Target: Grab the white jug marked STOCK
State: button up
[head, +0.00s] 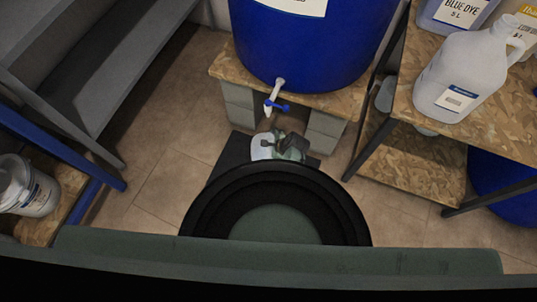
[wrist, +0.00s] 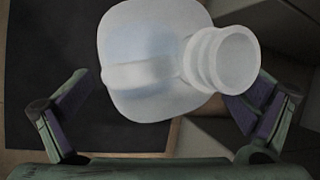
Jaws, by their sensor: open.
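A white translucent jug (wrist: 150,40) fills the middle of the wrist view, seen from above with its open, uncapped neck to the right and its handle across the middle. My gripper (wrist: 168,103) is open, with one finger on each side of the jug; I cannot tell whether they touch it. In the head view the jug (head: 262,146) shows on a dark mat below the drum's tap, partly hidden by my gripper (head: 282,150). No STOCK marking is visible on it.
A blue drum (head: 300,45) with a white tap (head: 275,97) stands on a chipboard shelf (head: 325,103) above the jug. Another white jug (head: 465,75) with an unreadable label stands on the right shelf, beside a BLUE DYE container (head: 455,14). A white bucket (head: 28,188) is at left.

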jog(key=shift+c, duration=0.2)
jog(key=c, duration=1.7)
jog(key=shift+w+r, duration=0.1)
jog(key=shift+r, duration=0.05)
jog(key=shift+c, duration=0.4)
jog(key=shift+r, duration=0.15)
